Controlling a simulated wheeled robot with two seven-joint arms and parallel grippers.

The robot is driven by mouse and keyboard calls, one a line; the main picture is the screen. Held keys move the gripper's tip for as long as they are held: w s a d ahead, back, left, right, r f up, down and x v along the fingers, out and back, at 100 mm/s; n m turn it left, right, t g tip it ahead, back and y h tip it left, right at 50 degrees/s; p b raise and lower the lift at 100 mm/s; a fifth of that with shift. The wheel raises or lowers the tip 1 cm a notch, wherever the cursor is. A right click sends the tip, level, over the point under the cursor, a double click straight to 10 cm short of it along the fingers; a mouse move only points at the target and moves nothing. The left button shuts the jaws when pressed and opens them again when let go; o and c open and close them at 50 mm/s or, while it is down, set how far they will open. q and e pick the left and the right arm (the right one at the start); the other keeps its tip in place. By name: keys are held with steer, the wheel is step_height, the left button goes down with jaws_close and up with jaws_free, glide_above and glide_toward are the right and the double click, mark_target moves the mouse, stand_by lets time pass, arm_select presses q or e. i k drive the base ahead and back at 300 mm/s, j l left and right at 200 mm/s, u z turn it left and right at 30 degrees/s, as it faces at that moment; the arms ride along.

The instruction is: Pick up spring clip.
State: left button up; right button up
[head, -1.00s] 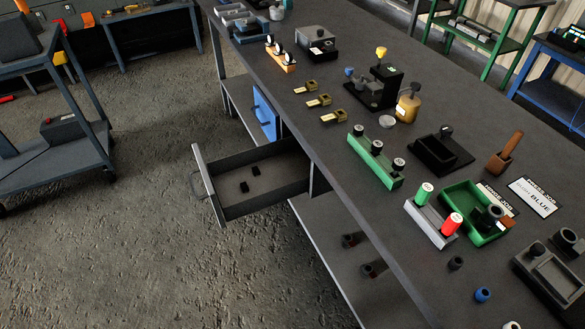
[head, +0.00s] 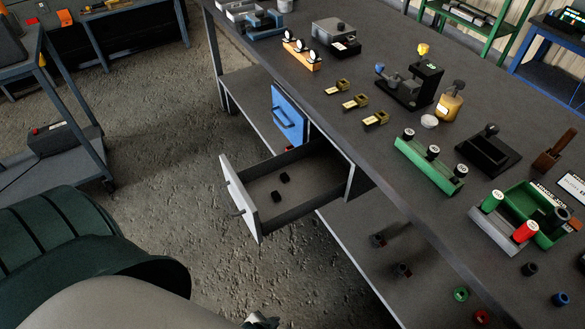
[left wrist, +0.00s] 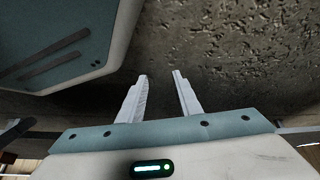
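The drawer (head: 241,196) is pulled out from under the bench. My left arm enters the head view at bottom left, with only a bit of its end showing at the bottom edge. In the left wrist view my left gripper (left wrist: 160,78) is open, with nothing between its fingers and rough floor beyond. My right gripper is not in view.
A lower shelf (head: 360,262) runs below. A cart (head: 60,150) stands at left.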

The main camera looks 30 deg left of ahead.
mark_target(284, 177)
steer(key=j, duration=0.5)
steer(key=k+j+z, duration=0.15)
steer(key=j, duration=0.35)
steer(key=k+j, duration=0.1)
steer(key=j, duration=0.45)
steer(key=z, duration=0.05)
